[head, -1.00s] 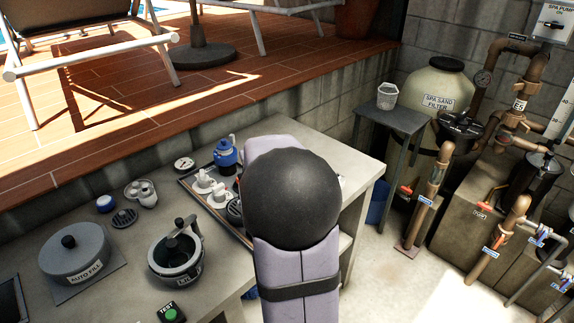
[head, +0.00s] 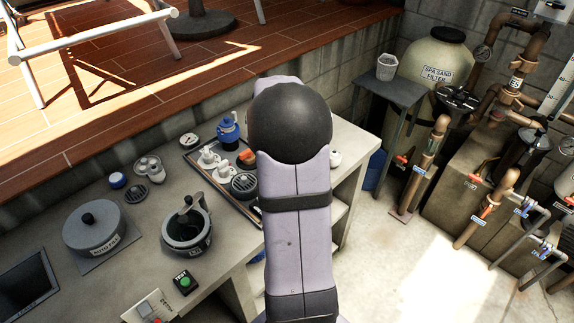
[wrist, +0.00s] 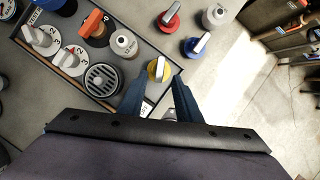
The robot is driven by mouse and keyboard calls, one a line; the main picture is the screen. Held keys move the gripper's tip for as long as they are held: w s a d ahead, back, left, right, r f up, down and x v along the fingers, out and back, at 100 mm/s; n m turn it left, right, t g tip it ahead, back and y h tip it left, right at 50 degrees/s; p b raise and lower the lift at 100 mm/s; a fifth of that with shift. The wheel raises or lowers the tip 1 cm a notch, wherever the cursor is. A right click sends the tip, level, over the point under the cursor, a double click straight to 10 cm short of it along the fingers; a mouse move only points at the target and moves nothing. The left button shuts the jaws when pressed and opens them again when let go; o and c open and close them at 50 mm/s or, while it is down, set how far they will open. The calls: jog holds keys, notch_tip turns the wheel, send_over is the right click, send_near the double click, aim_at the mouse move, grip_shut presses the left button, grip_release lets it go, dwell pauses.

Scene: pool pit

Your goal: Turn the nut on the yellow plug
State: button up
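The yellow plug (wrist: 158,69) shows in the wrist view as a yellow round body with a pale bar-shaped nut on top. It sits near the right edge of the dark tray (wrist: 72,82). My gripper (wrist: 158,80) is open, its two dark blue fingers spread apart. The fingertips lie just below the plug in the picture, one toward each side, and the space between them looks empty. I cannot tell whether either finger touches the plug. In the head view my arm hides the gripper and the yellow plug.
Near the plug are a white bottle (wrist: 124,43), an orange-handled part (wrist: 93,24), a round grate (wrist: 103,80) and white-handled dials (wrist: 42,38). A red knob (wrist: 169,19) and a blue knob (wrist: 196,46) stand beyond it. A black-handled pot (head: 187,226) stands left of my arm.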

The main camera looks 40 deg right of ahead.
jog(key=shift+p+x, duration=0.4)
jog(key=shift+x, duration=2.05)
grip_shut()
